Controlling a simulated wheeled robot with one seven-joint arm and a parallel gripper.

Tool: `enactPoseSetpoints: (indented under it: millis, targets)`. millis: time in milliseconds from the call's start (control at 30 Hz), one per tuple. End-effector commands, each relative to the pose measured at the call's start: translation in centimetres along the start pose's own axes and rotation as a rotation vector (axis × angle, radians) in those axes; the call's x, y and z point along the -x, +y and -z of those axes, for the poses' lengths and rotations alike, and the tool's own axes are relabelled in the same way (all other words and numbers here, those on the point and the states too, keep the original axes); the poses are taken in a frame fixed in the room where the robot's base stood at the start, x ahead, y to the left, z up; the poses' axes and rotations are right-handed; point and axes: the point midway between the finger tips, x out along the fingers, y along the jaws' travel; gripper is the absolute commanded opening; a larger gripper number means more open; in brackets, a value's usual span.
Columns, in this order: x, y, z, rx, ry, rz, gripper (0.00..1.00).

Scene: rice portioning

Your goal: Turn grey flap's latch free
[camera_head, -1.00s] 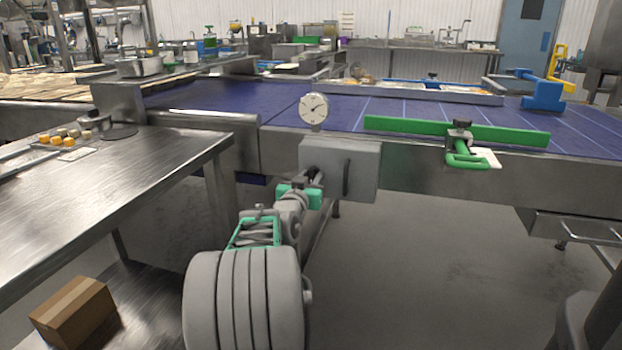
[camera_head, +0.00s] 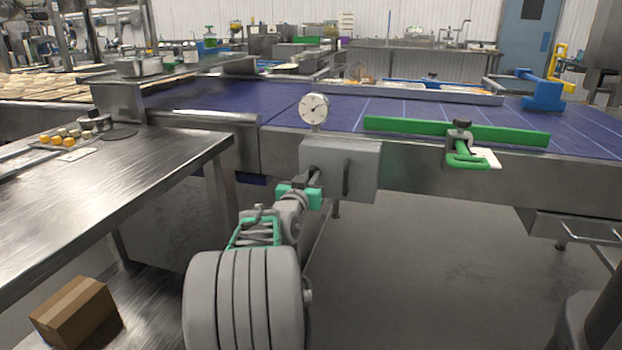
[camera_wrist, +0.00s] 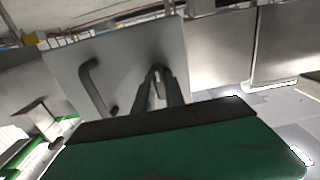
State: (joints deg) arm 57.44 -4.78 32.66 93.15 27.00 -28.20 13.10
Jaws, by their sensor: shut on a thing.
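The grey flap (camera_head: 359,165) is a square grey panel on the front side of the conveyor, with a dark bar handle (camera_head: 346,178) on its right part. In the wrist view the flap (camera_wrist: 128,53) shows tilted, with the handle (camera_wrist: 92,84) on the left. My gripper (camera_head: 316,176) is at the flap's left part. In the wrist view the two dark fingers of my gripper (camera_wrist: 159,90) meet close to the flap's face. They are shut on the latch, which is mostly hidden between the fingertips. The flap looks closed.
A round dial gauge (camera_head: 313,108) stands above the flap at the belt's edge. A green bar with a green clamp handle (camera_head: 466,158) is to the right. A steel table (camera_head: 120,190) stands at the left. The floor (camera_head: 430,260) right of my arm is clear.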

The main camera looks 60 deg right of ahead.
Motion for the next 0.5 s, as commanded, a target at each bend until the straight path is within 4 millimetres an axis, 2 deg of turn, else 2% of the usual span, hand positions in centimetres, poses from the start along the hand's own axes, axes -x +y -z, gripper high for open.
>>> enactPoseSetpoints:
  millis: [233,500]
  targets:
    - [-0.01,0.0,0.22,0.232,0.0,0.0,0.0]
    - [0.0,0.0,0.02,0.274,0.0,0.0,0.0]
